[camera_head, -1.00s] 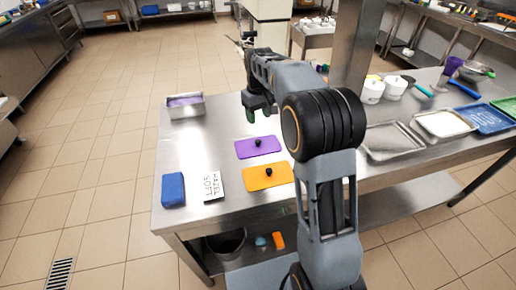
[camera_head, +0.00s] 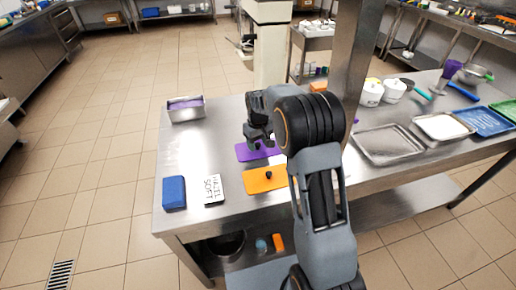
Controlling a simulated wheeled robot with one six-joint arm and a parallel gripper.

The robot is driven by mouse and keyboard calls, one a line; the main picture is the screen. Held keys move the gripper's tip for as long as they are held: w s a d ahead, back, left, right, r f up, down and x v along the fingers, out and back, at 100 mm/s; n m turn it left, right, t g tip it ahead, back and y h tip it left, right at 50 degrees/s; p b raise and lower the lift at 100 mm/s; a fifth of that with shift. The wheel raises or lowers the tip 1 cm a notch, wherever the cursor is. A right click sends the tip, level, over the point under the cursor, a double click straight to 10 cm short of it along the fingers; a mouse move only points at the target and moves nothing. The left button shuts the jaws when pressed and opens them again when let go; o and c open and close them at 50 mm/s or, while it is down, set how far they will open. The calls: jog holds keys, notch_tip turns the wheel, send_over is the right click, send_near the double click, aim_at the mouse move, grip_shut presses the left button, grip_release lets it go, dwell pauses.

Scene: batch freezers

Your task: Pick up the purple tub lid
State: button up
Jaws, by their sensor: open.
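The purple tub lid (camera_head: 244,153) lies flat on the steel table in the head view, behind the orange lid. My gripper (camera_head: 257,142) is over the purple lid, pointing down, with its fingers open around or just above the lid's dark knob. The arm and gripper hide the knob and the lid's right part. I cannot tell whether the fingers touch the lid.
The orange lid (camera_head: 260,182) with a black knob lies just in front. A white lettered card (camera_head: 214,189) and a blue block (camera_head: 174,192) are at the front left. A metal tub (camera_head: 186,112) with purple content stands at the back left. Steel trays (camera_head: 386,147) are at right.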

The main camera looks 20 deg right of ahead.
jog(key=shift+f, duration=0.25)
jog(key=shift+c, duration=0.3)
grip_shut()
jog(key=shift+r, duration=0.15)
jog(key=shift+r, duration=0.65)
jog(key=s+a+r+b, duration=0.1)
jog(key=a+r, duration=1)
jog(key=a, duration=0.3)
jog(key=shift+r, duration=0.2)
